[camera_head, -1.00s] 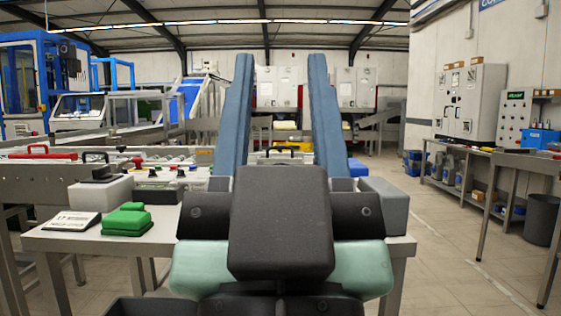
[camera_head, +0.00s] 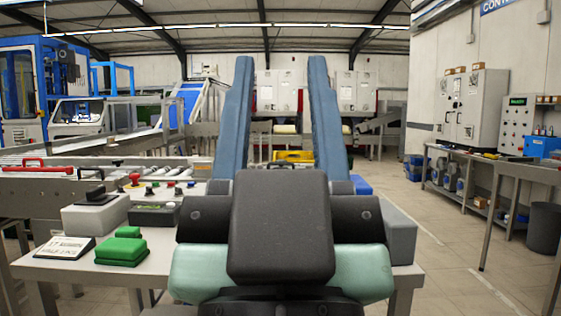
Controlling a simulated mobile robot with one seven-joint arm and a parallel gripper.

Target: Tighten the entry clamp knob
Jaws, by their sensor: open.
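My gripper (camera_head: 280,64) reaches forward in the middle of the view, with two long blue fingers wide apart and nothing between them. I cannot tell for sure which part is the entry clamp knob. A flat black handle or knob (camera_head: 95,194) sits on a grey block (camera_head: 96,214) at the left of the table. My wrist and fingers hide the table's middle.
The metal table (camera_head: 60,268) holds green pads (camera_head: 122,251) and a small white sign (camera_head: 65,250). A roller conveyor (camera_head: 50,183) with a red handle runs along the left. A yellow object (camera_head: 295,156) shows between the fingers. The floor (camera_head: 430,270) at right is clear, up to a workbench.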

